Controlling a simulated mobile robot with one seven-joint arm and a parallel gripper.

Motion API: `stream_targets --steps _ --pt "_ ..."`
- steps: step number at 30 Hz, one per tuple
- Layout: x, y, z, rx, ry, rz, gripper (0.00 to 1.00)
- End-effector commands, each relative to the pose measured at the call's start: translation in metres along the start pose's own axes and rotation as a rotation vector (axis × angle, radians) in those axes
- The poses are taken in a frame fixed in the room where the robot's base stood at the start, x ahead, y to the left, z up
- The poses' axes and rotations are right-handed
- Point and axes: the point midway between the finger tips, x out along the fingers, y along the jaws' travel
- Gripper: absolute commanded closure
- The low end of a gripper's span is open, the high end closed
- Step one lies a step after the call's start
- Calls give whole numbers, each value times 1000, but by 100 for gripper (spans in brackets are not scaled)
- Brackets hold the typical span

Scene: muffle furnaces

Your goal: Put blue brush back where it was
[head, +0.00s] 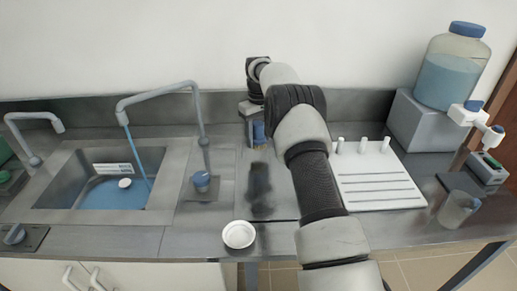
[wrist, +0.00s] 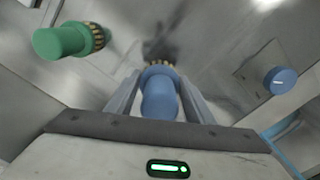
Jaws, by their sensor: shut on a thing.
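The blue brush (wrist: 160,98) stands between the two fingers of my gripper (wrist: 158,92) in the wrist view, which is shut on its handle. The brush's yellowish bristle ring shows at its far end. In the head view a small blue part of the brush (head: 259,132) shows below my gripper (head: 256,112), near the back of the counter. My arm hides part of that area. A green brush (wrist: 62,40) with a similar bristle ring shows at the upper left of the wrist view, apart from my gripper.
A sink (head: 100,210) with running water lies at the left. A white dish (head: 239,235) is near the front edge. A white slotted board (head: 385,195) with pegs and a beaker (head: 457,210) are at the right.

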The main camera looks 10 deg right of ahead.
Motion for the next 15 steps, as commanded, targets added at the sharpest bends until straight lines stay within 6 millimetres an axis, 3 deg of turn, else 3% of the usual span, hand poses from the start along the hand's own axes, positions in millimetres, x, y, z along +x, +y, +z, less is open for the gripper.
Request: stream_targets --steps 9,15 --pt "45 0 0 0 -2 0 73" --pt "47 0 0 0 0 0 73"
